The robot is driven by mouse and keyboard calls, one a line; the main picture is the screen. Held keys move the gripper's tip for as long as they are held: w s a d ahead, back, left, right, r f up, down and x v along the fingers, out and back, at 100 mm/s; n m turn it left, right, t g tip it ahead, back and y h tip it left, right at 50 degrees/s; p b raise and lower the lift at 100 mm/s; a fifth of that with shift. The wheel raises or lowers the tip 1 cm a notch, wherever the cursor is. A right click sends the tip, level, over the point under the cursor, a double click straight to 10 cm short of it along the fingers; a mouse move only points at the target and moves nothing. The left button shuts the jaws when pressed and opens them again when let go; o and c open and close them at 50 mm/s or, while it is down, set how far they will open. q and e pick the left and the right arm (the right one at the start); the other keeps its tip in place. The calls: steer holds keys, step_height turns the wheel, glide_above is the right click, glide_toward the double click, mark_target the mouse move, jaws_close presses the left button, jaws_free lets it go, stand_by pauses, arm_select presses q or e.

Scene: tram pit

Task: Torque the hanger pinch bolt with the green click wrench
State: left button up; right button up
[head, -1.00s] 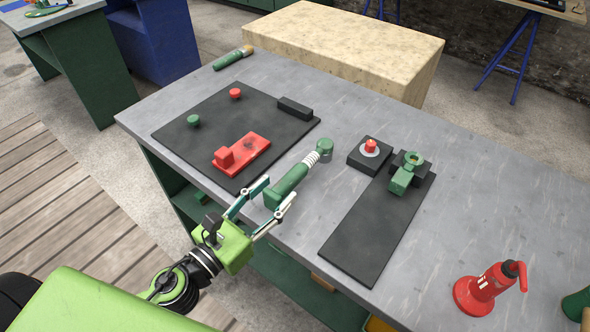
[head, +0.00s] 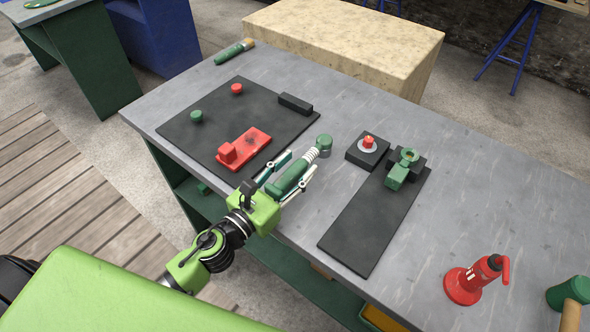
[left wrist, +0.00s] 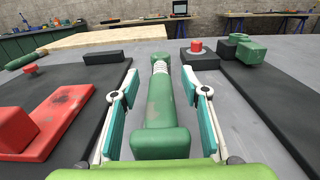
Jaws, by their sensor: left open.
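The green click wrench (head: 295,175) lies on the grey bench between two black mats, with a ribbed pale collar and a green round head at its far end. My left gripper (head: 297,172) is open, with one finger on each side of the wrench's handle; in the left wrist view the handle (left wrist: 164,105) lies between the fingers, with gaps visible on both sides. I cannot make out the pinch bolt for certain. My right gripper is not in view.
The left black mat (head: 190,140) carries a red block (head: 245,148), red and green knobs and a black bar. A black box with a red button (head: 368,142) stands near the right mat (head: 365,235).

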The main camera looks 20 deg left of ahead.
arm_select(q)
steer(key=shift+c, duration=0.4)
jaws_close()
steer(key=shift+r, duration=0.1)
